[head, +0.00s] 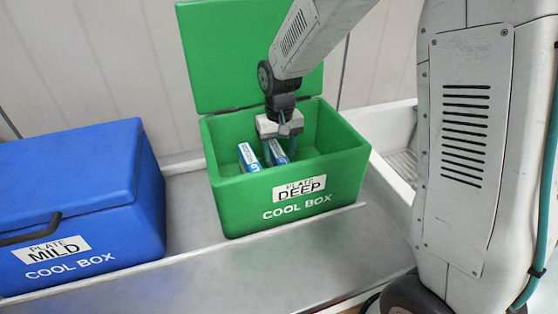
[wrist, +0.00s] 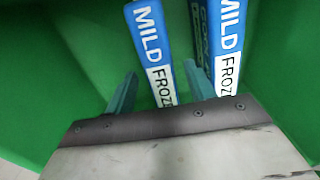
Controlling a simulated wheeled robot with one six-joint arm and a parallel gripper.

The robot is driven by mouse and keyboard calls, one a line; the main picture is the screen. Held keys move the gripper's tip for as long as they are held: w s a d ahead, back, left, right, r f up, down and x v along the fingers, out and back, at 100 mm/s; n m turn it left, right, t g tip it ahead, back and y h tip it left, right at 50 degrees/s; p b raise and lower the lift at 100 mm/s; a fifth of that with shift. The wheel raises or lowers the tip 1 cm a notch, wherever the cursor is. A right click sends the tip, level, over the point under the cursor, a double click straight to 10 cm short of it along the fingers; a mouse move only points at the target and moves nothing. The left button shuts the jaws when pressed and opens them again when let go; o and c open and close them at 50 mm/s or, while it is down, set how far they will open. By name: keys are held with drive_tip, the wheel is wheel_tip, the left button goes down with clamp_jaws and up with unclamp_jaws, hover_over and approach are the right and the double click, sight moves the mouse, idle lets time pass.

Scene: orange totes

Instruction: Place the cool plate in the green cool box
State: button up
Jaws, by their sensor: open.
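The green cool box (head: 230,190) stands open with its lid (head: 225,60) raised behind it; its front label reads "PLATE DEEP". Two white-and-blue cool plates stand on edge inside: one (head: 248,157) at the left, one (head: 278,153) further right. In the wrist view both show the word "MILD" and part of "FROZE": one plate (wrist: 150,45) and another (wrist: 228,45) to its right. My gripper (head: 281,149) is lowered into the box and open. In the wrist view my gripper (wrist: 160,70) has one plate between its teal fingers; the other plate lies outside the right finger.
A closed blue cool box (head: 85,190) labelled "PLATE MILD" stands to the left on the grey metal counter (head: 185,210). The green box's walls surround my fingers closely. A white basin (head: 400,130) lies to the right, and a panelled wall is behind.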

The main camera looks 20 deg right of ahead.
wheel_tip(320, 180, up, 7)
drive_tip(key=shift+r, duration=0.1)
drive_tip(key=shift+s+d+r, duration=0.1)
drive_tip(key=shift+s+r, duration=0.05)
drive_tip(key=shift+r, duration=0.25)
drive_tip(key=s+d+r, duration=0.2)
drive_tip(key=s+r, duration=0.2)
drive_tip(key=s, duration=0.3)
drive_tip(key=s+d+r, duration=0.2)
drive_tip(key=s+r, duration=0.2)
drive_tip(key=s, duration=0.4)
drive_tip(key=s+d+t, duration=0.1)
drive_tip(key=s+d, duration=0.1)
drive_tip(key=s, duration=1.2)
